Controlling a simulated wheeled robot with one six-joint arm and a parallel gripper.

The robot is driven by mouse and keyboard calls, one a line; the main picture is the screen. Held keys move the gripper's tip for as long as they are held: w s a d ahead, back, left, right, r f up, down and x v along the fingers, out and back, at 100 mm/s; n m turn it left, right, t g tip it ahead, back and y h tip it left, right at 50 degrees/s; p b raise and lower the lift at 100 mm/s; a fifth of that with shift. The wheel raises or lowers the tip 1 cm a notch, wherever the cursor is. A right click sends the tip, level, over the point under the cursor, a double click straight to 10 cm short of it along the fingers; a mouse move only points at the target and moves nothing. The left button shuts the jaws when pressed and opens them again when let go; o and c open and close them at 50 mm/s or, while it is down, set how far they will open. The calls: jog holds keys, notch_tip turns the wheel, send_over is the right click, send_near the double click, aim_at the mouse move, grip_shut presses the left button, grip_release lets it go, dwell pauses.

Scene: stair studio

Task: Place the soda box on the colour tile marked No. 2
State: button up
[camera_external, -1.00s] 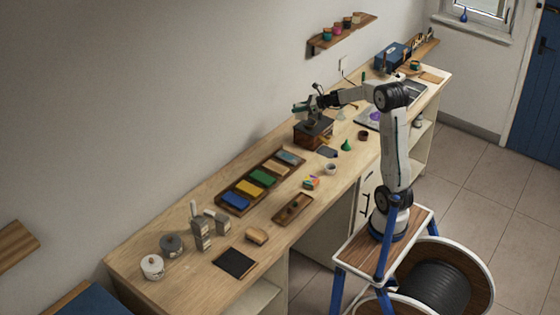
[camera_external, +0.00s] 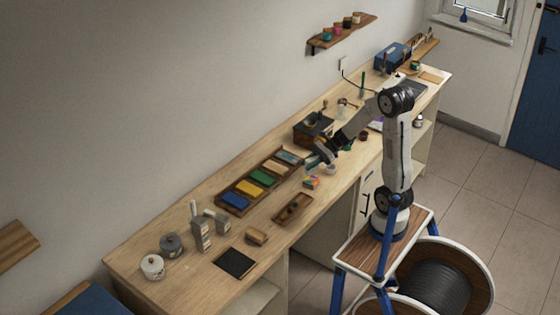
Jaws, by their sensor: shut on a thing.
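My gripper (camera_external: 318,156) is low over the counter, by the far right end of the tile tray (camera_external: 221,204). It is shut on a small greenish box, which I take to be the soda box (camera_external: 312,160); its label is too small to read. The box appears held near the tray's end; I cannot tell whether it touches anything. The tray holds a row of colour tiles: blue (camera_external: 236,200), yellow (camera_external: 250,188), green (camera_external: 263,177), tan (camera_external: 276,167) and a grey-blue one (camera_external: 289,157). Their numbers are not legible.
A multicoloured cube (camera_external: 311,182) and a small cup (camera_external: 330,169) stand just below my gripper. A dark wooden box (camera_external: 312,130) stands behind it. A brown tray (camera_external: 293,209), grey cartons (camera_external: 201,234) and lidded jars (camera_external: 152,266) stand nearer the left end.

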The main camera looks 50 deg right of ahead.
aim_at(306, 173)
jog(key=shift+f, duration=2)
jog(key=o, duration=1)
jog(key=shift+f, duration=0.1)
